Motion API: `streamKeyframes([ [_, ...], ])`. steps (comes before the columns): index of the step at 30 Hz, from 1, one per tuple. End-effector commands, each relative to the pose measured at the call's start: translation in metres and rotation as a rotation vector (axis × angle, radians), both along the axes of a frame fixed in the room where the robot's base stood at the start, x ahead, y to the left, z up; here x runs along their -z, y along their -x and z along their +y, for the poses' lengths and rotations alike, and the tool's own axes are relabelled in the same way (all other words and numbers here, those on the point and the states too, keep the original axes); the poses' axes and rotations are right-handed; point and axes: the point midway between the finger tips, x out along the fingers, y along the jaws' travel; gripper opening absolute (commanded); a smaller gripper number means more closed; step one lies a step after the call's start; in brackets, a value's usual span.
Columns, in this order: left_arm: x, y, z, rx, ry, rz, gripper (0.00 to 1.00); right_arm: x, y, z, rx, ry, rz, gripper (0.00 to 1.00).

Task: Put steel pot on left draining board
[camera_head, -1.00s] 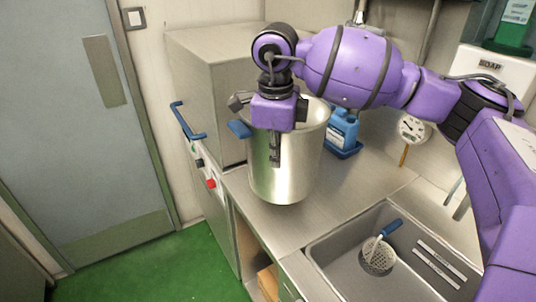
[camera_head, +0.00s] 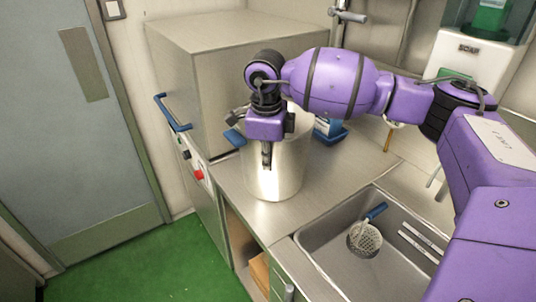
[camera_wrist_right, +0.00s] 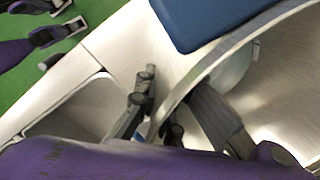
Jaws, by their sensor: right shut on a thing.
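The steel pot (camera_head: 287,172) is tall and upright, with a blue handle (camera_head: 235,138) on its left. Its base is at the surface of the left draining board (camera_head: 330,180), between the sink and the steel box; I cannot tell for certain whether it touches. My right gripper (camera_head: 267,157) is shut on the pot's rim and wall, at the near side. In the right wrist view one finger is on each side of the pot wall (camera_wrist_right: 208,72), and the blue handle (camera_wrist_right: 205,20) is close by. My arm hides part of the rim.
The sink (camera_head: 340,265) at right holds a strainer (camera_head: 364,238) with a blue handle. A large steel box (camera_head: 215,75) with a blue bar handle stands behind left. Board between pot and sink is free.

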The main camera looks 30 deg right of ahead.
Motion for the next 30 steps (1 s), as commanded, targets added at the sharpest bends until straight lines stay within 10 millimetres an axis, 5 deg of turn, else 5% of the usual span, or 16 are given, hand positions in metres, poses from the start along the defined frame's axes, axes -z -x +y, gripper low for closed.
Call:
streamKeyframes([
  [8, 0.001, 0.001, 0.002, 0.007, -0.006, 0.002, 0.0, -0.005, -0.003, 0.0, 0.0, -0.001, -0.014, 0.0],
  [9, 0.001, 0.001, 0.002, 0.007, -0.007, 0.003, 0.0, 0.0, 0.0, 0.0, 0.0, 0.0, -0.001, 0.11],
  [13, 0.001, 0.001, 0.002, 0.007, -0.007, 0.003, 0.0, 0.0, 0.0, 0.0, 0.0, -0.001, -0.001, 0.26],
  [23, 0.002, 0.005, 0.002, 0.002, -0.004, 0.009, 0.0, -0.002, 0.0, 0.0, 0.0, 0.0, 0.0, 0.26],
  [30, 0.005, 0.008, 0.0, -0.007, 0.003, 0.016, 0.0, -0.036, 0.002, 0.002, -0.002, 0.0, -0.001, 0.26],
])
